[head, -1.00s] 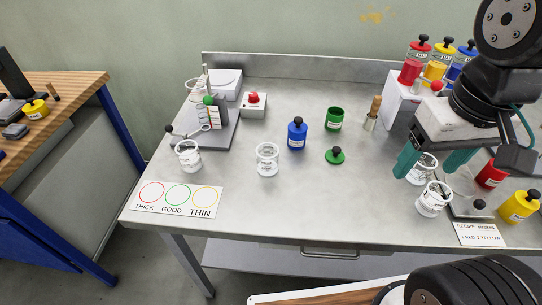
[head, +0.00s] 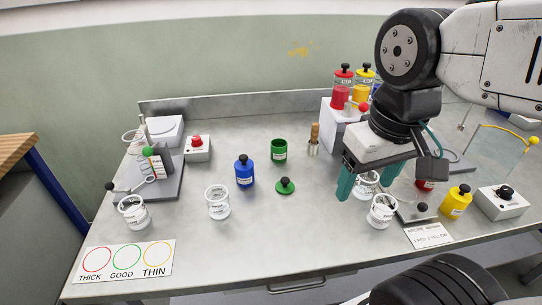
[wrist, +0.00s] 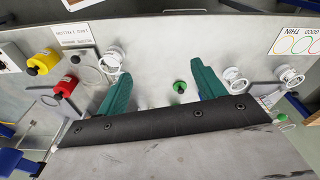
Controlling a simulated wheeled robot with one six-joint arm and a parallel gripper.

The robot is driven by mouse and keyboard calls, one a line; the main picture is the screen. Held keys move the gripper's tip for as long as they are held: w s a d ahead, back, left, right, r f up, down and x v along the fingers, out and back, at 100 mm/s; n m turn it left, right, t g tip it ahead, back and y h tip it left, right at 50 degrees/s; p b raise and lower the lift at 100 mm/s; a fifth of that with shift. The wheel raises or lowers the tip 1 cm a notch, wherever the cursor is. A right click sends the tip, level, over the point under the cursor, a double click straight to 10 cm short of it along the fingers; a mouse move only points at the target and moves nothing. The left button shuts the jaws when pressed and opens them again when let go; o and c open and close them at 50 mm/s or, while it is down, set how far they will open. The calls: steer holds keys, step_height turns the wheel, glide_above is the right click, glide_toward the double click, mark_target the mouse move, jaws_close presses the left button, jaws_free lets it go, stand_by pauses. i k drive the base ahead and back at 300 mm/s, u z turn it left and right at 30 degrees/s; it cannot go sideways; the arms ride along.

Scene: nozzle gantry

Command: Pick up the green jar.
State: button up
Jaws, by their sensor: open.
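The green jar (head: 279,149) stands upright and without its lid on the metal table, behind its green lid (head: 285,187). The lid has a black knob and lies on the table. My gripper (head: 369,180) is open and empty, to the right of the jar and apart from it, near two glass beakers. In the wrist view my gripper (wrist: 160,75) shows its two green fingers spread, with the lid (wrist: 180,87) in the gap between them as seen. I cannot make out the jar there; the gripper body may hide it.
A blue jar (head: 244,171) stands left of the green jar. A holder with a wooden-handled tool (head: 313,140) stands close on its right. Glass beakers (head: 382,211) stand near my gripper, and a yellow jar (head: 456,202) further right. The table front by the lid is clear.

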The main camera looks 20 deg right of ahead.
mark_target(279, 147)
steer(key=k, duration=1.2)
steer(key=u, duration=0.8)
steer(key=i, duration=0.85)
steer(key=z, duration=0.5)
steer(key=i, duration=0.5)
steer(key=z, duration=0.65)
